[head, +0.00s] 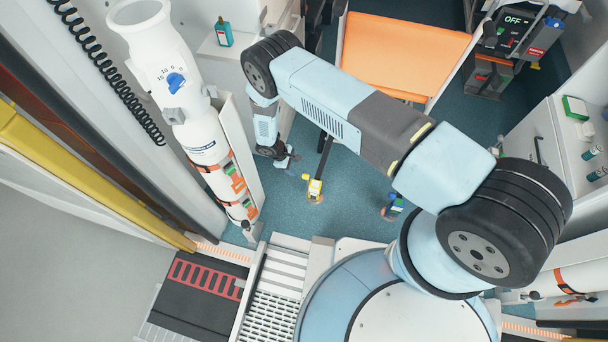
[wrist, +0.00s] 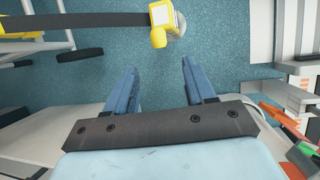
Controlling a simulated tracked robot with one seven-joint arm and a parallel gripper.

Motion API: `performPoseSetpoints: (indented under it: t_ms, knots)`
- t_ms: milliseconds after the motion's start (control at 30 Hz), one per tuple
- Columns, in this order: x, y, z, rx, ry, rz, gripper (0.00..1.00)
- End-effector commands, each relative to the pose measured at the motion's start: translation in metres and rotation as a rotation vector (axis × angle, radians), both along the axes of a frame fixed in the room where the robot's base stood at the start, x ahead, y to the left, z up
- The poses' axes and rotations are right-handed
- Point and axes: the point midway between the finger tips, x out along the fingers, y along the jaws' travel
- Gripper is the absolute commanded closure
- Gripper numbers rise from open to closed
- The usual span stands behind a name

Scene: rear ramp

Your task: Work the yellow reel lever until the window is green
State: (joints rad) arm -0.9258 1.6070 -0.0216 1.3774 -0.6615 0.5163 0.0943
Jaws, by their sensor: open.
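A small yellow and white fitting (head: 313,187) shows near the middle of the head view, at the lower end of a dark strap and just above the blue floor. In the wrist view the same fitting (wrist: 160,22) is at the top, with a yellow part on its near side and a dark strap running left. I cannot make out a separate lever or any window colour on it. My gripper (head: 287,158) is up and left of the fitting in the head view. In the wrist view its blue fingers (wrist: 155,70) are apart with nothing between them, short of the fitting.
An orange stretcher (head: 400,55) stands behind the fitting. A white cylinder (head: 180,90) with a blue knob stands at the left.

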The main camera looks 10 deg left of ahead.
Motion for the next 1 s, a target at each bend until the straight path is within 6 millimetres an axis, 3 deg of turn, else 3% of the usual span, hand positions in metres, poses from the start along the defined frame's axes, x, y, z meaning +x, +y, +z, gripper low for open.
performPoseSetpoints:
  t_ms: [600, 1000]
  knots:
    - [0.015, -0.045, -0.089, 0.0, 0.001, -0.014, 0.46]
    - [0.019, -0.056, -0.116, 0.001, 0.0, -0.014, 0.46]
